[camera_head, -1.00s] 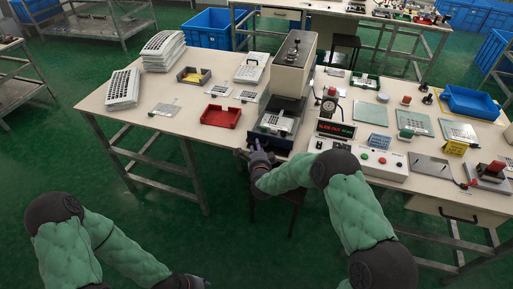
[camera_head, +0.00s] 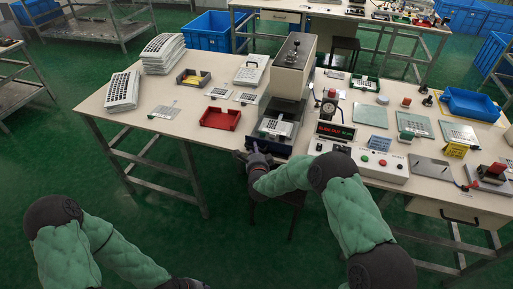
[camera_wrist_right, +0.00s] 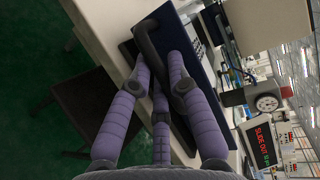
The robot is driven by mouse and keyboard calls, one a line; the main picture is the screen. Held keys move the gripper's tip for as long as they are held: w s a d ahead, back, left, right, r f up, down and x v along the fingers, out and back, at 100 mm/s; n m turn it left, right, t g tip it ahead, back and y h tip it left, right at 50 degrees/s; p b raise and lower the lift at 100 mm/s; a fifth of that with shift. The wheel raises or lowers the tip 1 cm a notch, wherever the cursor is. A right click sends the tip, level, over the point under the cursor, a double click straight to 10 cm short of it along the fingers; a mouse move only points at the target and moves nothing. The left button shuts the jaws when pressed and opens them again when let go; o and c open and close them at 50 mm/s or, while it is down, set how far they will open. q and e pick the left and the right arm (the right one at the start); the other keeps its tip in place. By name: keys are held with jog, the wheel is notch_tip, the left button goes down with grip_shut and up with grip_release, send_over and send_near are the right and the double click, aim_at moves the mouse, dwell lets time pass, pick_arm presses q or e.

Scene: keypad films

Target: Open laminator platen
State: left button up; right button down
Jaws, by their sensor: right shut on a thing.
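The laminator (camera_head: 292,68) is a tall beige press on the table. Its dark blue platen (camera_head: 270,148) is at its base, with a pale keypad sheet (camera_head: 278,127) on it. My right gripper (camera_head: 241,154) is at the platen's front left side. In the right wrist view, its purple fingers (camera_wrist_right: 158,75) are closed around the black handle (camera_wrist_right: 147,45) on the edge of the platen (camera_wrist_right: 206,80). The fingers partly hide the handle. My left gripper (camera_head: 186,284) is low at the bottom edge, away from the table; its fingers are unclear.
A control box with a red-lettered display (camera_head: 336,131) and buttons stands right of the platen. A red tray (camera_head: 220,118) lies to the left, and stacked white panels (camera_head: 163,54) stand farther left. A stool sits beneath the table edge near my right arm.

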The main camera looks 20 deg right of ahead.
jog(key=s+a, duration=0.2)
jog(key=s, duration=0.1)
jog(key=s+a, duration=0.1)
jog(key=shift+s+f, duration=0.1)
jog(key=shift+s, duration=0.05)
jog(key=c, duration=1.4)
grip_release()
jog(key=shift+d, duration=0.1)
jog(key=v, duration=1.2)
